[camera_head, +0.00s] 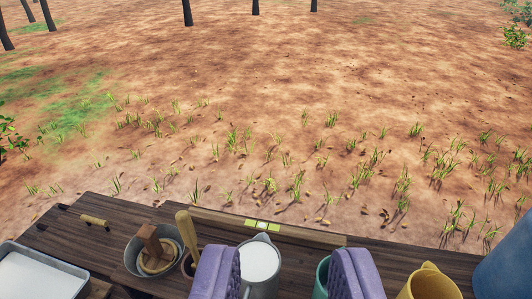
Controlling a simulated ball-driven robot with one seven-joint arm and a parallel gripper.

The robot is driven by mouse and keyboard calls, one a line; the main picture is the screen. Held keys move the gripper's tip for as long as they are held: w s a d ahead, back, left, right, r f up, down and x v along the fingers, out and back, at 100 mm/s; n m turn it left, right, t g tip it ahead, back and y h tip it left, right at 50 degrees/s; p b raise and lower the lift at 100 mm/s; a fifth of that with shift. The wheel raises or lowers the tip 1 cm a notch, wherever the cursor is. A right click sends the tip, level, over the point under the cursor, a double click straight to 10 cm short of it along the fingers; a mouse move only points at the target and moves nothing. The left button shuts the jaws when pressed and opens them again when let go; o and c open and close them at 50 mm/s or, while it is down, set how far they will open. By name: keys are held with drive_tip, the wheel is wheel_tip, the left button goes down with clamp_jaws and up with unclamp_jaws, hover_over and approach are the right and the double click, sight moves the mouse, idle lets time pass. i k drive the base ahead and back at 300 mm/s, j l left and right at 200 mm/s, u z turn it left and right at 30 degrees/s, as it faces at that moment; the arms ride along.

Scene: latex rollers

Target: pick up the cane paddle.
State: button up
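A tan wooden handle (187,232), possibly the cane paddle, leans upright out of a small round brown-rimmed vessel; its lower end is hidden. I cannot tell for sure that it is the paddle. My gripper (286,258) shows as two purple ridged fingers at the bottom edge, wide apart and open. The left finger is just right of the tan handle. Between the fingers I see a grey jug (261,282) with white liquid, and nothing is visibly gripped.
The dark wooden table (408,251) also holds a grey basin (135,262) with a wooden block (150,240), a tan rod (95,221), a metal tray (40,278), a teal cup (320,278), a yellow jug (432,285) and a blue container (508,262).

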sight(184, 221)
drive_tip(key=k+j, duration=0.15)
drive_tip(key=k, duration=0.25)
drive_tip(key=k+j+u, duration=0.1)
drive_tip(key=k, duration=0.3)
drive_tip(key=k+j, duration=0.2)
drive_tip(key=k, duration=0.25)
drive_tip(key=i+j, duration=0.15)
drive_tip(key=i, duration=0.3)
drive_tip(key=i+j, duration=0.15)
drive_tip(key=i, duration=0.3)
drive_tip(key=i+j+z, duration=0.1)
drive_tip(key=i, duration=0.35)
